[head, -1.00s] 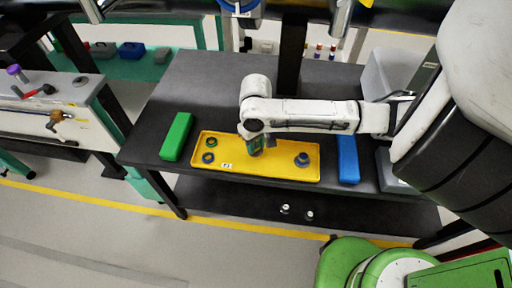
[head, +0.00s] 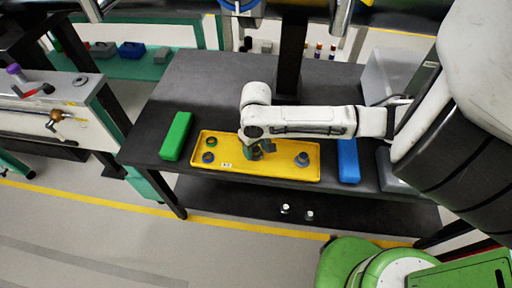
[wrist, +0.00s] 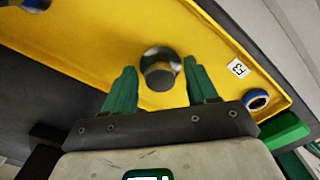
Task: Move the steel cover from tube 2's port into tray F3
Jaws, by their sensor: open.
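The yellow tray (head: 285,173), labelled F3 in the wrist view (wrist: 215,45), lies on the dark bench. My gripper (head: 262,152) is low over the middle of the tray. In the wrist view my gripper (wrist: 162,88) is open, with its green fingers apart. A round steel cover (wrist: 160,68) shows over the tray floor between and just beyond the fingertips, with a gap on each side. I cannot tell exactly whether it rests flat on the floor. In the head view my gripper and arm largely hide it. Tube 2's port cannot be made out.
The tray also holds a green ring (head: 211,141), a blue ring (head: 208,157) and a blue cap (head: 302,159). A green block (head: 176,136) lies left of the tray and a blue block (head: 347,160) right of it. The bench behind is clear on the left.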

